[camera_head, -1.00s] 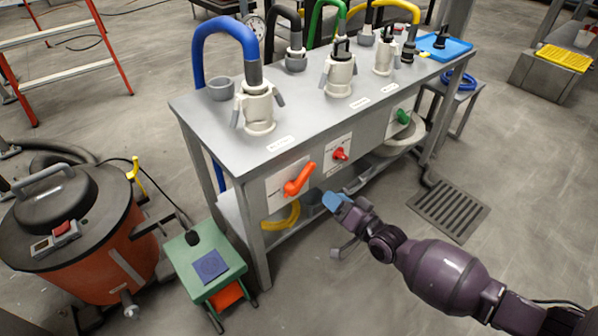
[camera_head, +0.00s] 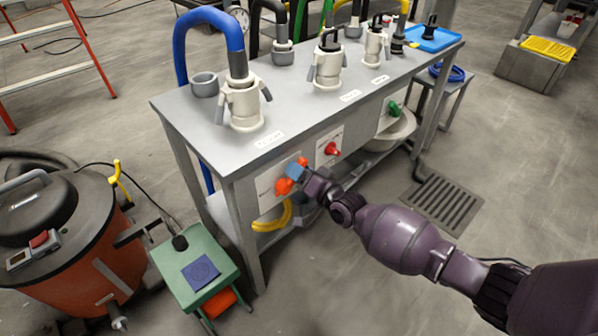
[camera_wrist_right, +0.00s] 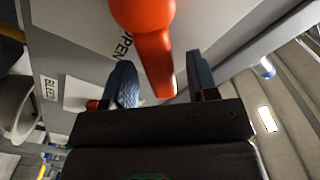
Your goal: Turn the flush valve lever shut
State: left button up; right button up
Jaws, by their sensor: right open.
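An orange lever (camera_head: 283,187) sits on a pale plate on the table's front panel, partly hidden by my right gripper (camera_head: 296,172). In the right wrist view the orange lever (camera_wrist_right: 153,55) hangs down between the two open fingers of my right gripper (camera_wrist_right: 163,78). I cannot tell whether either finger touches it. The word OPEN shows on the plate beside it. A red lever (camera_head: 332,149) and a green lever (camera_head: 393,108) are on plates further right. Their labels are too small to read in the head view. My left gripper is out of view.
The grey table (camera_head: 185,118) carries several pale couplings and hoses on top. A yellow hose (camera_head: 272,220) lies below the orange lever. A green stool (camera_head: 185,262) and an orange drum (camera_head: 75,260) stand at the left.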

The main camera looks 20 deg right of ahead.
jog(key=shift+w+r, duration=0.1)
grip_shut()
dwell(0.3)
jog(key=shift+a, duration=0.1)
